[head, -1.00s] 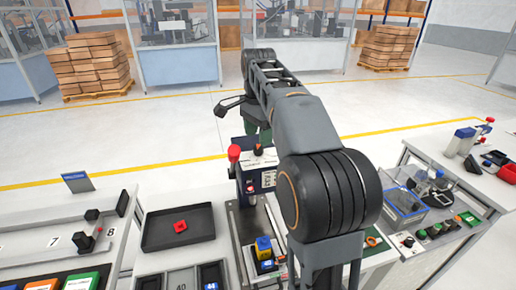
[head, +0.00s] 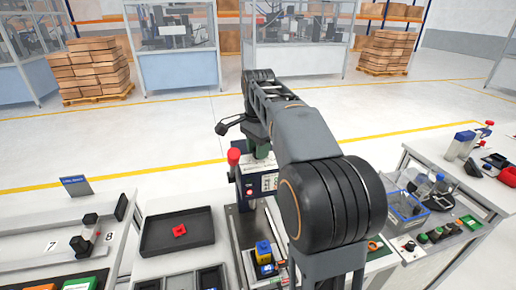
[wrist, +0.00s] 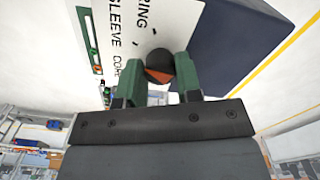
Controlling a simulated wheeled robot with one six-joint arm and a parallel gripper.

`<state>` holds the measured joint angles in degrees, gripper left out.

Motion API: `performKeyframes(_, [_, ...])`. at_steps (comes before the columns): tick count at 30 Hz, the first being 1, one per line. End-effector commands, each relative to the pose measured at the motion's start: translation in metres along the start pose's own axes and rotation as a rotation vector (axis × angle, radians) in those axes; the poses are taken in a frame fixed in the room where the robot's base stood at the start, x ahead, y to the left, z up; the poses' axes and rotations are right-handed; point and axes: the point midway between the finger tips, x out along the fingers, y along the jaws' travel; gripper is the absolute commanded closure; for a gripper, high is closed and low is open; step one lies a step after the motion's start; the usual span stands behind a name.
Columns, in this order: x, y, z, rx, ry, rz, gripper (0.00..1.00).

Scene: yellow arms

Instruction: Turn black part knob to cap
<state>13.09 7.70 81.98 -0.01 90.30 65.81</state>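The black part knob (wrist: 157,59) shows in the wrist view as a round dark knob with an orange-red patch on its lower right. It sits on a white panel face (wrist: 110,14) with the words RING, SLEEVE and a third word partly covered. My gripper (wrist: 160,74) has its two green fingers on either side of the knob. The knob fills most of the gap, but I cannot tell whether the fingers press on it. In the head view my gripper (head: 260,147) is over the top of the blue panel box (head: 247,186) and hides the knob.
A red round-topped piece (head: 234,157) stands just left of my gripper. A blue and yellow part (head: 263,250) sits in front of the box. A black tray (head: 160,245) with a red part (head: 180,230) lies to the left. Another bench with a clear bin (head: 407,205) is at right.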

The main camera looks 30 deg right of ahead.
Motion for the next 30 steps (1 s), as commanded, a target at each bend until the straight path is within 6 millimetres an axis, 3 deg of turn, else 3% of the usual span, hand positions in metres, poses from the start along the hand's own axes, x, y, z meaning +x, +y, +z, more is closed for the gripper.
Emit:
performKeyframes(7, [0.0, 0.0001, 0.0, 0.0, 0.0, 0.0, 0.92])
performKeyframes(17, [-0.0013, 0.0, -0.0001, -0.06, 0.0, 0.001, 0.92])
performKeyframes(30, [-0.0023, 0.0001, -0.0001, -0.426, -0.001, 0.002, 0.92])
